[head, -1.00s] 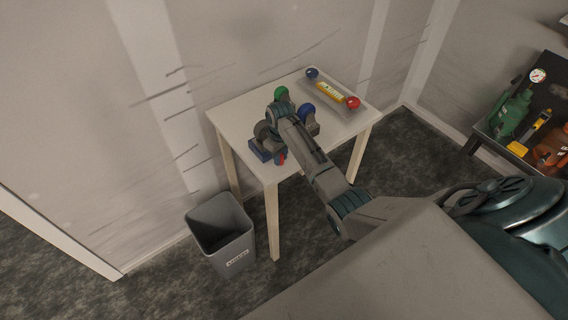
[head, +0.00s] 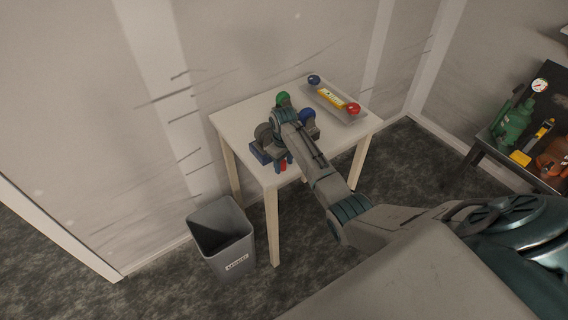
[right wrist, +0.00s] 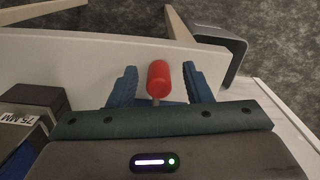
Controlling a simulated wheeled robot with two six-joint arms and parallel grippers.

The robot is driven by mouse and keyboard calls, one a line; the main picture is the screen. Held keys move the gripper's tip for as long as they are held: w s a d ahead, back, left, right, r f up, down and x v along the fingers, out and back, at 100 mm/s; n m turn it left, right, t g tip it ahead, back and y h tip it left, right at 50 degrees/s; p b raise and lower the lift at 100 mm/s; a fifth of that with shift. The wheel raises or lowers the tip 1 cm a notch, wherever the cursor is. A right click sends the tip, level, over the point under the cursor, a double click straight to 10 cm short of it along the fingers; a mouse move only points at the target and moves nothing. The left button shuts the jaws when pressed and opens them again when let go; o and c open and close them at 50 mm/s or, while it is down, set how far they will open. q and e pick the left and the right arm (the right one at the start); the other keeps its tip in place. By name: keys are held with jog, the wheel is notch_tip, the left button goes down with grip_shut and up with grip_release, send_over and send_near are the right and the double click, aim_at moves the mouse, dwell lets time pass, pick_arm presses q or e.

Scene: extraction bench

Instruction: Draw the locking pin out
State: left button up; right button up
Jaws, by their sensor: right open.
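The pin's red handle (right wrist: 158,78) stands between the two blue fingers of my right gripper (right wrist: 161,86) in the right wrist view. The fingers are open, with a gap on each side of the handle. A short grey shank shows under the handle; the rest is hidden behind my gripper body. In the head view the red handle (head: 283,166) shows at the table's front edge, just below my right wrist. Much of the fixture there is hidden by my arm. My left gripper is in neither current view.
The white table (head: 236,117) also bears a green knob (head: 283,99), a blue knob (head: 306,115) and a tray (head: 350,119) with a red ball (head: 353,109). A grey bin (head: 222,240) stands below.

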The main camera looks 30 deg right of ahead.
aim_at(284, 162)
notch_tip(284, 162, up, 10)
jog(key=b, duration=0.3)
jog(key=shift+w+f, duration=0.1)
jog(key=shift+f, duration=0.15)
jog(key=shift+r, duration=0.45)
